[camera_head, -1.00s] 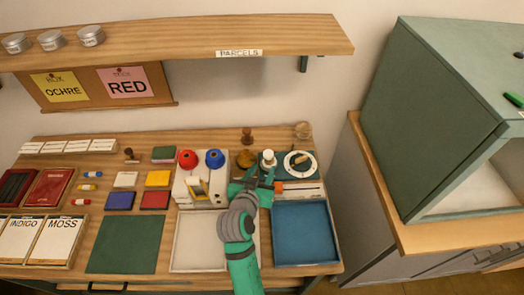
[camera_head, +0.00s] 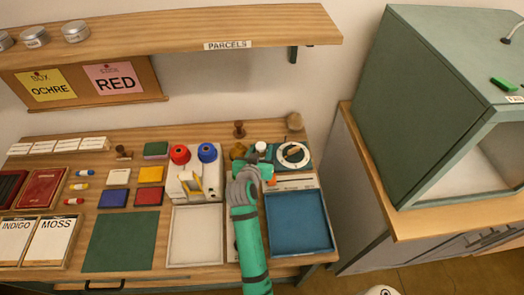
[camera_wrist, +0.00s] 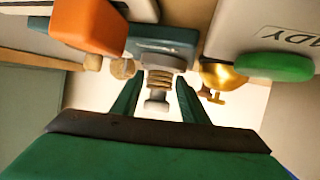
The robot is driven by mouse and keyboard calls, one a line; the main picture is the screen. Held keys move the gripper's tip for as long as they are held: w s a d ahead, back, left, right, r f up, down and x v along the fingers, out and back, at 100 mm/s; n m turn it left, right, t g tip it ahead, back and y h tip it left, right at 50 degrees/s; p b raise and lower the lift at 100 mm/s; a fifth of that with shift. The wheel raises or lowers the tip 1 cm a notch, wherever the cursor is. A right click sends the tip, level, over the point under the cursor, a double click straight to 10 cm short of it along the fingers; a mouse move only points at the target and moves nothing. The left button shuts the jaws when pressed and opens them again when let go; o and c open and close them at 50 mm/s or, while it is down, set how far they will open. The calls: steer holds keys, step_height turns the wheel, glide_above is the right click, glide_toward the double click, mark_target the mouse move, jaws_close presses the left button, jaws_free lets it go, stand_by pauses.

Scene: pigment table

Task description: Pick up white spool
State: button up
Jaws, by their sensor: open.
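In the wrist view, an upright piece with brass-coloured rings and a pale end (camera_wrist: 157,106) shows between my fingers. It looks like the same piece, but I cannot tell for sure. My gripper (camera_wrist: 158,88) is open, one green finger on each side of it, with visible gaps. In the head view my gripper (camera_head: 259,161) is just in front of the white-topped piece, and my wrist hides its fingers and the piece's lower part.
A brass pot (camera_wrist: 222,76) stands close by. Red (camera_head: 180,154) and blue (camera_head: 207,152) spools stand left.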

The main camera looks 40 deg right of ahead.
steer(key=shift+d, duration=0.1)
jaws_close()
